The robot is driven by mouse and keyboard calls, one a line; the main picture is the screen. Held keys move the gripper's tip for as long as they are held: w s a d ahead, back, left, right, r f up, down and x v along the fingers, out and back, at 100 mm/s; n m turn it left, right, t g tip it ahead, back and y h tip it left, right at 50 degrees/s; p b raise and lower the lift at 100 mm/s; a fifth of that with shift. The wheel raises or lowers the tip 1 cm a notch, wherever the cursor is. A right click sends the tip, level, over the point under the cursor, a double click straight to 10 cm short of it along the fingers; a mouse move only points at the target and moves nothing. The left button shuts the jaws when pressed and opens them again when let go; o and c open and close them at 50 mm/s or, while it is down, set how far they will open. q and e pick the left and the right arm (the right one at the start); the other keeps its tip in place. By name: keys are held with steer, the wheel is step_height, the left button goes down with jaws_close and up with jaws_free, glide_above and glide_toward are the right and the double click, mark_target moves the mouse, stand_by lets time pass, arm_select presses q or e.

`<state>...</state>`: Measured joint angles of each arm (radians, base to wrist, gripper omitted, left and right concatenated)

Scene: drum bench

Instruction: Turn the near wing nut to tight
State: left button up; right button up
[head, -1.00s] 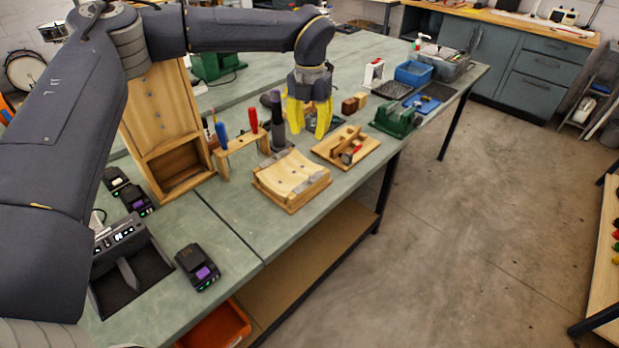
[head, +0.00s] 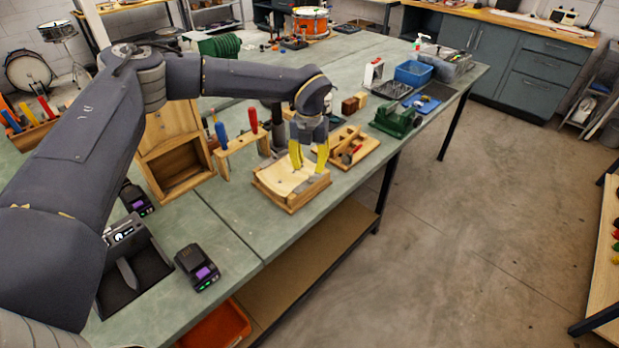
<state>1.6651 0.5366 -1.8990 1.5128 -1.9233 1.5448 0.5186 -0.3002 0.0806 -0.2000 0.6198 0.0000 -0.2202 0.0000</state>
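I cannot make out a wing nut in the head view; it is too small or hidden. My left gripper (head: 309,172) has yellow fingers pointing down over the right part of a curved wooden cradle (head: 275,182). A gap shows between the fingers, so it looks open, and I see nothing held in it. Grey shapes at and below the fingertips are too small to tell apart, and I cannot tell whether the tips touch the cradle. My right gripper is not in view.
A wooden rack with blue and red-handled tools (head: 240,145) stands left of the cradle. A wooden jig board (head: 357,158) lies to its right, near a green vise (head: 396,118). Black battery units (head: 198,268) sit at front left.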

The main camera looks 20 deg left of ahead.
mark_target(310, 177)
arm_select(q)
steer(key=shift+f, duration=2.8)
